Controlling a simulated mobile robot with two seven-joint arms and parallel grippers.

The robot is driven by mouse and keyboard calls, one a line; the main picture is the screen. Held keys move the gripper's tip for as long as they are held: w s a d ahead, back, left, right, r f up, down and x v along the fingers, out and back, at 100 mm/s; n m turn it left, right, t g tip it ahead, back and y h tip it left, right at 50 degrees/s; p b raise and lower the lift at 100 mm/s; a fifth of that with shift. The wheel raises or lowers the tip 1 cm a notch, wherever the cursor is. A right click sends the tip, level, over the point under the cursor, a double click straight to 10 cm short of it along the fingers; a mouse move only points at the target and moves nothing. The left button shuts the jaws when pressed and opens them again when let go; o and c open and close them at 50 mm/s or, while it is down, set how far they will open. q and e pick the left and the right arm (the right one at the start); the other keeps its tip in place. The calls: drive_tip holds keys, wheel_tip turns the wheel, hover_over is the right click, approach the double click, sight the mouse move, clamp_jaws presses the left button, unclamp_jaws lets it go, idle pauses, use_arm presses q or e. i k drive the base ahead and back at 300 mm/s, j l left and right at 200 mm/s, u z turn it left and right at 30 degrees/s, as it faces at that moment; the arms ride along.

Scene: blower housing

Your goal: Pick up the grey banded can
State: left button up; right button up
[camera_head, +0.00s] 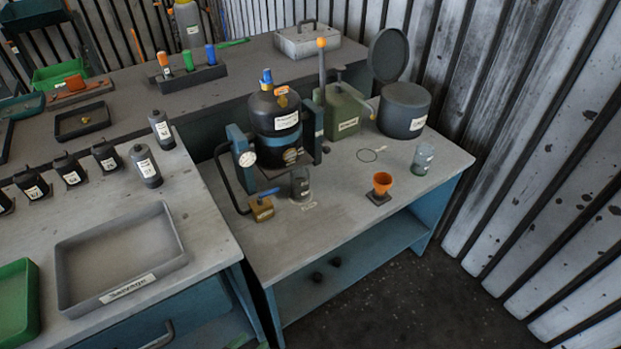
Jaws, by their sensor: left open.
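A small dark grey can (300,185) with a pale label or band stands upright on the right-hand workbench, in front of the large black vessel. Two other dark grey cans with white labels, a nearer one (145,166) and a farther one (161,130), stand upright on the left bench. I cannot tell for sure from the markings which can is the banded one. I cannot make out either of my grippers in the head view, and nothing is seen touching these cans.
A brass valve with a blue lever (261,208) sits close left of the small can. The black vessel (275,120) with gauge stands behind it. An orange cup (382,183) and glass jar (422,159) are to the right. A grey tray (170,262) lies on the left bench.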

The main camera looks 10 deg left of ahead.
sight(300, 176)
drive_tip(key=i+l, duration=0.15)
drive_tip(key=l, duration=0.15)
drive_tip(key=i+l+u, duration=0.15)
drive_tip(key=i+l, duration=0.2)
drive_tip(key=l, duration=0.25)
drive_tip(key=i+l+u, duration=0.1)
drive_tip(key=l, duration=0.25)
drive_tip(key=i+l+u, duration=0.1)
drive_tip(key=i+l, duration=0.1)
drive_tip(key=l, duration=0.1)
